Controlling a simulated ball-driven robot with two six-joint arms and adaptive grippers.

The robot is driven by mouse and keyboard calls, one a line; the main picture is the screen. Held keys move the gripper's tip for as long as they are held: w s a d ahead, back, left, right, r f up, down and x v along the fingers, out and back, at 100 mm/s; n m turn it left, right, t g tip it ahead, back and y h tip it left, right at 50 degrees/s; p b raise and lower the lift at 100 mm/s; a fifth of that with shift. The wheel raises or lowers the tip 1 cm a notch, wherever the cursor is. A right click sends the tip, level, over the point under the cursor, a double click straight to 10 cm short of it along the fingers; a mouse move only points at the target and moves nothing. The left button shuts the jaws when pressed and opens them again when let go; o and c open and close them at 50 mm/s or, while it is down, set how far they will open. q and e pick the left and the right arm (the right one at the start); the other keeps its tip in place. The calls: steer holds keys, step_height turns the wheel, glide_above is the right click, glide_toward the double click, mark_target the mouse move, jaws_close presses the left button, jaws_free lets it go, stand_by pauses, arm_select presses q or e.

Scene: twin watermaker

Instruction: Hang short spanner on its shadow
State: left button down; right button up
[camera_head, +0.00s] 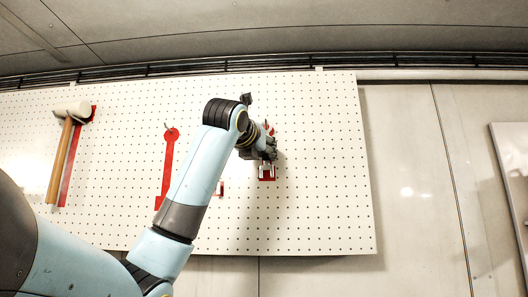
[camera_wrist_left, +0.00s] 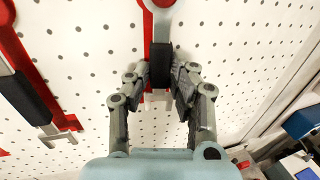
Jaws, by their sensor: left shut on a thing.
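The short spanner (camera_wrist_left: 160,66) has a dark handle and grey metal ends. My left gripper (camera_wrist_left: 160,88) is shut on its handle in the left wrist view. The spanner stands upright against or just in front of a red shadow (camera_wrist_left: 148,30) on the white pegboard; I cannot tell whether its ring end, cut off at the top edge, is on a peg. In the head view my left gripper (camera_head: 269,153) is at the board's right part, and its fingers hide most of the spanner. The lower end of the red shadow (camera_head: 267,178) shows below them. My right gripper is not in view.
A mallet (camera_head: 62,155) hangs at the board's left over a red shadow. A bare red spanner shadow (camera_head: 167,165) with a peg is mid-board. Another dark-handled spanner (camera_wrist_left: 28,100) hangs left of my gripper in the wrist view. The board's lower right (camera_head: 325,220) is clear.

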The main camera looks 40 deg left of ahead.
arm_select(q)
steer(key=c, duration=1.1)
jaws_free()
steer(key=v, duration=1.2)
steer(key=shift+d, duration=0.1)
